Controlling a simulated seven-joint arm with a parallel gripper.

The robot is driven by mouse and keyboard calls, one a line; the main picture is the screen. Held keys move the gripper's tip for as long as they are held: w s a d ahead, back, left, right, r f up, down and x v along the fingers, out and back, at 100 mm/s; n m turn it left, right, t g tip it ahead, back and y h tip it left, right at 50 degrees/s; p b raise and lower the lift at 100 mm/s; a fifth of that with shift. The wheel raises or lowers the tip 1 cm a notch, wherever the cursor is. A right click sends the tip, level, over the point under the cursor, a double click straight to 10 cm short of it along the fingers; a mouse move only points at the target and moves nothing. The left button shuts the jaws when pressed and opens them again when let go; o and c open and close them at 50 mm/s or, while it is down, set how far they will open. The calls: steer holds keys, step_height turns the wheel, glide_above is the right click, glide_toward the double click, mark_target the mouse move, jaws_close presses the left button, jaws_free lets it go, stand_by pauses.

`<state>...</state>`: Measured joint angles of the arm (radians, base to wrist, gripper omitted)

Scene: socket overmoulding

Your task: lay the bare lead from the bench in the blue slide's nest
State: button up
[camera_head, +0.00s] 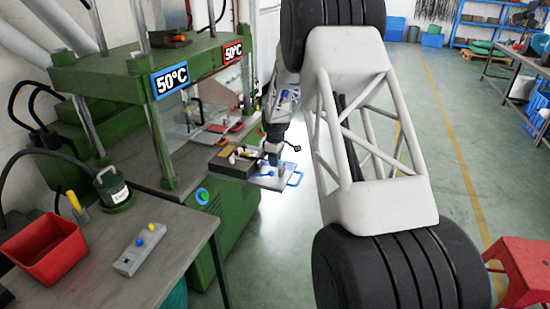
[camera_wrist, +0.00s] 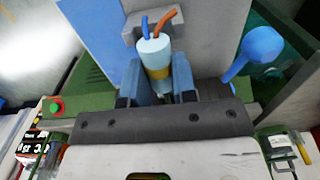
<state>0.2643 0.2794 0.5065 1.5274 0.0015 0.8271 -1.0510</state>
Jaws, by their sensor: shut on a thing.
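In the wrist view the lead (camera_wrist: 155,52) is a pale cylinder with a brass band and a blue and an orange wire at its far end. My gripper (camera_wrist: 158,88) is shut on it, with a finger on each side. In the head view my gripper (camera_head: 274,157) is low over the slide (camera_head: 272,184), a light plate with a blue handle (camera_head: 296,179) at the press front. The slide's pale blue surface (camera_wrist: 98,35) also shows in the wrist view, with a grey block (camera_wrist: 131,29) beside the wires. I cannot tell whether the lead touches the nest.
The green press (camera_head: 120,75) with 50°C signs stands left of the slide. A blue knob (camera_wrist: 262,45) is close to the right of the lead in the wrist view. The bench (camera_head: 165,245) holds a red bin (camera_head: 45,250) and a button box (camera_head: 140,250).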

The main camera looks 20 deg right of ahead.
steer(key=shift+f, duration=0.2)
stand_by(0.5)
steer(key=o, duration=1)
steer(key=shift+r, duration=0.1)
steer(key=shift+r, duration=3.85)
